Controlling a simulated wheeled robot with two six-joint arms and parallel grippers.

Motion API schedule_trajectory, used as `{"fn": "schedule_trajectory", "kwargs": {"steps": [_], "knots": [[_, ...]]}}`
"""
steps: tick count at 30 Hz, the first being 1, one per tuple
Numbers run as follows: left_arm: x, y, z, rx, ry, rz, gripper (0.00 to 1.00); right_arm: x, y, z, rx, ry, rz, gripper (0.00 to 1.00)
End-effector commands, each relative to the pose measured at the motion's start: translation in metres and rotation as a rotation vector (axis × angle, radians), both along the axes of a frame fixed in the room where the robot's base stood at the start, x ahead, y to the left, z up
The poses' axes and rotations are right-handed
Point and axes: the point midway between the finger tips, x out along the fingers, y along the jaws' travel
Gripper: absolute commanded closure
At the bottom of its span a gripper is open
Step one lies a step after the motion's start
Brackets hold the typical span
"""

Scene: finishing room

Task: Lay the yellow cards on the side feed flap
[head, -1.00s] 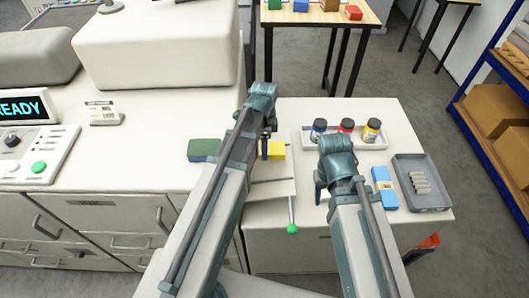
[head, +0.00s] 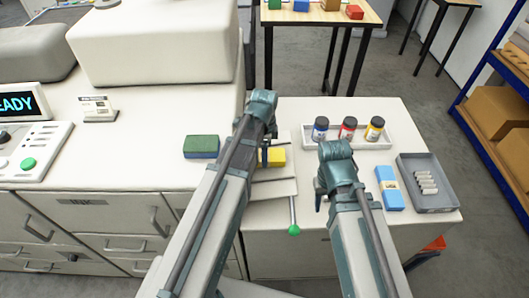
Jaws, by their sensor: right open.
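The yellow cards (head: 278,157) show as a small yellow block just right of my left gripper (head: 265,156), over the pale side feed flap (head: 275,189) at the machine's right side. My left gripper points down and appears shut on the cards; my arm hides part of it and of the cards. I cannot tell whether the cards touch the flap. My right gripper (head: 319,192) is open and empty, above the white side table, right of the flap.
A rod with a green knob (head: 294,230) stands at the flap's front. A green-and-blue block (head: 201,146) lies on the machine top. Right are a tray of bottles (head: 388,141), a blue pack (head: 389,190) and a grey tray (head: 437,204).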

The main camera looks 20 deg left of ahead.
Motion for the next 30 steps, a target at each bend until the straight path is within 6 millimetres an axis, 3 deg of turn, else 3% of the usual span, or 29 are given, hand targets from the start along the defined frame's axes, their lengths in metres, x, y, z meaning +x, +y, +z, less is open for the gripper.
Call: {"fn": "schedule_trajectory", "kwargs": {"steps": [2, 3, 7, 20, 30], "knots": [[0.0, 0.0, 0.0, 0.0, 0.0, 0.0, 1.0, 0.0, 0.0, 0.0, 0.0, 0.0, 0.0, 0.5], [0.0, 0.0, 0.0, 0.0, 0.0, 0.0, 0.24, 0.0, 0.0, 0.0, 0.0, 0.0, 0.0, 0.5], [0.0, 0.0, 0.0, 0.0, 0.0, 0.0, 0.01, 0.0, 0.0, 0.0, 0.0, 0.0, 0.0, 0.5], [0.0, 0.0, 0.006, 0.0, 0.0, 0.0, 0.0, 0.0, 0.0, 0.006, 0.0, 0.0, 0.0, 0.5], [0.0, 0.0, 0.043, 0.0, 0.0, 0.0, 0.0, 0.0, 0.0, 0.043, 0.0, 0.0, 0.0, 0.5]]}}
